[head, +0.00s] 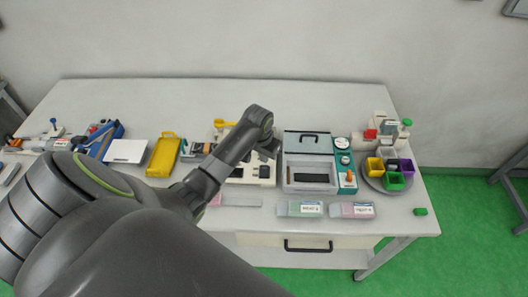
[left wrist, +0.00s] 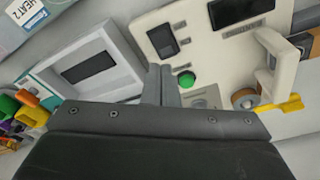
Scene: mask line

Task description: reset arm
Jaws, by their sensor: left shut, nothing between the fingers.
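My left gripper (head: 268,150) hangs over the table, between the cream device (head: 238,172) and the grey case (head: 309,187). In the left wrist view its fingers (left wrist: 161,84) are together with nothing between them. Below them the cream device (left wrist: 215,50) shows a green button and dark screens, and the grey case (left wrist: 92,70) shows a dark slot. I cannot tell whether the fingertips touch anything. My left arm covers the lower left of the head view. My right gripper is in neither view.
A round tray (head: 372,182) with coloured cups stands at the table's right end. Labelled packs (head: 299,209) lie along the front edge. A yellow case (head: 163,156) and a white plate (head: 125,151) lie to the left. The back strip of the table (head: 220,92) is clear.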

